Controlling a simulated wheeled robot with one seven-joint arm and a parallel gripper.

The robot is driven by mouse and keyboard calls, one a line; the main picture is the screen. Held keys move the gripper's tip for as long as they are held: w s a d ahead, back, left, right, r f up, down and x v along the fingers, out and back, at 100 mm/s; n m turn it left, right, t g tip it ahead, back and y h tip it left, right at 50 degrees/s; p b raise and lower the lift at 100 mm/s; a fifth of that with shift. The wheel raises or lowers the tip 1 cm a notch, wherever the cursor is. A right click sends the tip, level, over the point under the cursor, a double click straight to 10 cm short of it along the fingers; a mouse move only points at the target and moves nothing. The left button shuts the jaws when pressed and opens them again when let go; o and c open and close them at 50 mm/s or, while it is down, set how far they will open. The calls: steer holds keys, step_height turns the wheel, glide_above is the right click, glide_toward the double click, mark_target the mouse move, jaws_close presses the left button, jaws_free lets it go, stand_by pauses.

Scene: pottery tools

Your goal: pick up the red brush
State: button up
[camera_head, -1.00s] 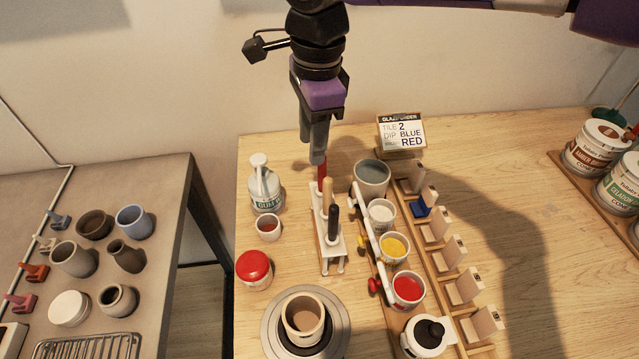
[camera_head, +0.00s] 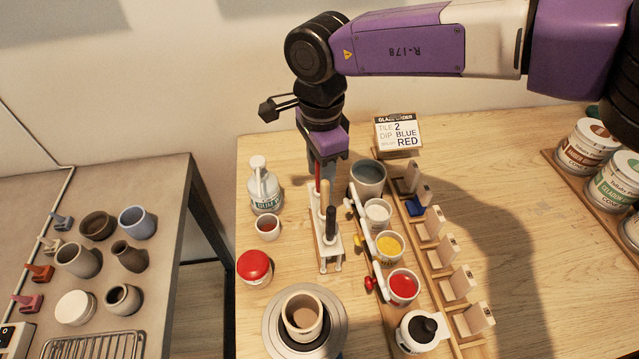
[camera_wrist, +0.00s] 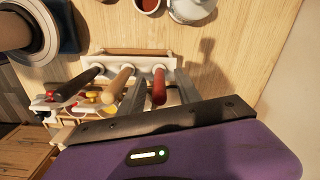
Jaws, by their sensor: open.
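The red brush (camera_head: 318,183) stands upright in the rack (camera_head: 329,262), at its back end. In the wrist view the brush's red handle (camera_wrist: 160,87) lies between the two fingers. My gripper (camera_head: 324,178) is open and lowered around the top of the brush. In the wrist view my gripper's fingers (camera_wrist: 160,79) show a gap on each side of the handle. The fingers hide part of the handle in the head view. A pale wooden-handled brush (camera_head: 325,193) and a dark-handled brush (camera_head: 331,222) stand in front of it in the same rack.
A white bottle (camera_head: 265,192) stands close to the left. A grey cup (camera_head: 367,178) and several glaze cups, including a yellow one (camera_head: 389,245), stand close to the right. A sign (camera_head: 398,134) is behind. The table's right middle is clear.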

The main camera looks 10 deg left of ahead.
steer(key=shift+c, duration=0.4)
jaws_close()
step_height(320, 180, up, 20)
steer(key=b, duration=0.2)
steer(key=shift+b, duration=0.35)
steer(key=shift+p, duration=0.4)
stand_by(0.4)
